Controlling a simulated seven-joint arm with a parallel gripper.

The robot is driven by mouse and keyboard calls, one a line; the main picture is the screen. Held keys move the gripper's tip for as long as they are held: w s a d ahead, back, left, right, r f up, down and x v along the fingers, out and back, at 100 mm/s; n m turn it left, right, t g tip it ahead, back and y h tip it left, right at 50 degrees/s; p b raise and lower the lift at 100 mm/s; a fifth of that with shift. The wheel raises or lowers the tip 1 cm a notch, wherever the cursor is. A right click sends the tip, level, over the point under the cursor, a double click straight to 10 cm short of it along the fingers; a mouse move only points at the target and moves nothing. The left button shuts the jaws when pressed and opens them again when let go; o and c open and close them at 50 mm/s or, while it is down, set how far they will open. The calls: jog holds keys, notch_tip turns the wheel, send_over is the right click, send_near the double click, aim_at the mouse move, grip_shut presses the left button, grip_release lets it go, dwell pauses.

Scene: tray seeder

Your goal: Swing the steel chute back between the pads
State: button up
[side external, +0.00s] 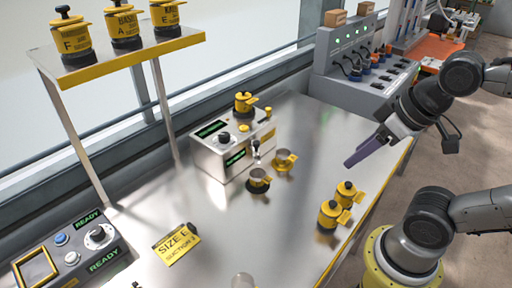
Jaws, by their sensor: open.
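My gripper (366,151) is at the right, above the bench's right side, with its purple-grey fingers pointing left and down. It is open and holds nothing. It is well apart from the grey control box (228,147) in the middle of the bench. That box carries green displays, knobs and a small upright lever (256,152). Two small yellow-and-steel cup-like pieces, one nearer (259,178) and one farther (284,158), stand just right of it. I cannot tell for sure which part is the steel chute or which are the pads.
Two yellow canisters (329,215) stand near the bench's right edge. A yellow shelf (135,57) with several lettered canisters rises at the left. A "SIZE E" sign (178,243) lies in front. A grey panel (341,82) with cables stands behind. The steel bench (222,224) is mostly clear at front centre.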

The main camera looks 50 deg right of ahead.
jog(key=w+r+n+g, duration=0.2)
jog(key=w+r+n, duration=0.3)
jog(key=w+r, duration=0.7)
jog(key=n+g, duration=0.1)
jog(key=g, duration=0.3)
send_over(256, 142)
notch_tip(256, 142, down, 10)
notch_tip(256, 142, down, 14)
jog(key=shift+f, duration=0.25)
grip_shut()
jog(key=shift+r, duration=0.1)
